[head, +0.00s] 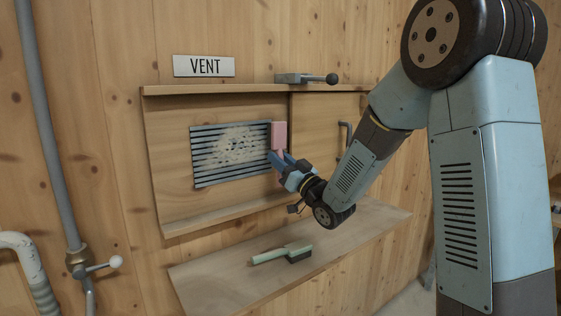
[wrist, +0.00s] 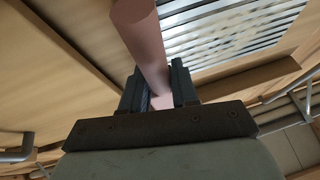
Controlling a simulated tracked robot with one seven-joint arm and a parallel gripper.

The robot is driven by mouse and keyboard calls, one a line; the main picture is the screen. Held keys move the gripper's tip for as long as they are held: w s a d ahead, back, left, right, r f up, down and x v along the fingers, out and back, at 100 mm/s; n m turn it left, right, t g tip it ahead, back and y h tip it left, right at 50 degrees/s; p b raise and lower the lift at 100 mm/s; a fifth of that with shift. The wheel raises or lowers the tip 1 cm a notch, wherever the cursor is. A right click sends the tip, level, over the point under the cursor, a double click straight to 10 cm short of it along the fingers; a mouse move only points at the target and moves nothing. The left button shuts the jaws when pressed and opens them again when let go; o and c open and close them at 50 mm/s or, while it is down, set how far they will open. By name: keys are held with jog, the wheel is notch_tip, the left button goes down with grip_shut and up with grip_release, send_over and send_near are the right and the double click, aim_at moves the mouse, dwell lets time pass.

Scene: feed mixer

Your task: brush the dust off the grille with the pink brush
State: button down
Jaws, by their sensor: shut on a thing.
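The slatted grille (head: 232,152) is set in the wooden panel under the VENT sign. Pale dust (head: 232,146) covers much of its middle and upper part. My gripper (head: 279,165) is shut on the pink brush (head: 279,136), which stands upright at the grille's right edge. I cannot tell whether the brush touches the slats. In the wrist view the pink handle (wrist: 144,45) rises from between the gripper's fingers (wrist: 158,90), with the grille (wrist: 230,30) behind it to the right. The brush's bristles are not visible.
A green brush (head: 281,254) with dark bristles lies on the shelf (head: 215,280) below. A sliding wooden door (head: 322,125) with a grey handle (head: 345,137) is right of the grille. A clamp lever (head: 306,78) sits above. Pipes (head: 50,130) run down the left wall.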

jog(key=shift+w+a, duration=0.5)
jog(key=shift+w, duration=0.25)
dwell(0.3)
jog(key=shift+s+a, duration=0.1)
jog(key=shift+s+a, duration=0.55)
jog(key=shift+a, duration=0.15)
jog(key=shift+s+a, duration=0.5)
jog(key=shift+a, duration=0.2)
jog(key=shift+s+a, duration=1.7)
jog(key=shift+a, duration=0.9)
jog(key=shift+s+a, duration=1.65)
jog(key=shift+a, duration=1)
jog(key=shift+s+a, duration=1.7)
jog(key=shift+a, duration=0.9)
jog(key=shift+f, duration=0.8)
jog(key=shift+w+d, duration=1.05)
jog(key=shift+d, duration=0.55)
jog(key=shift+w+d, duration=1.05)
jog(key=shift+d, duration=0.5)
jog(key=shift+w+d, duration=1.05)
jog(key=shift+d, duration=0.55)
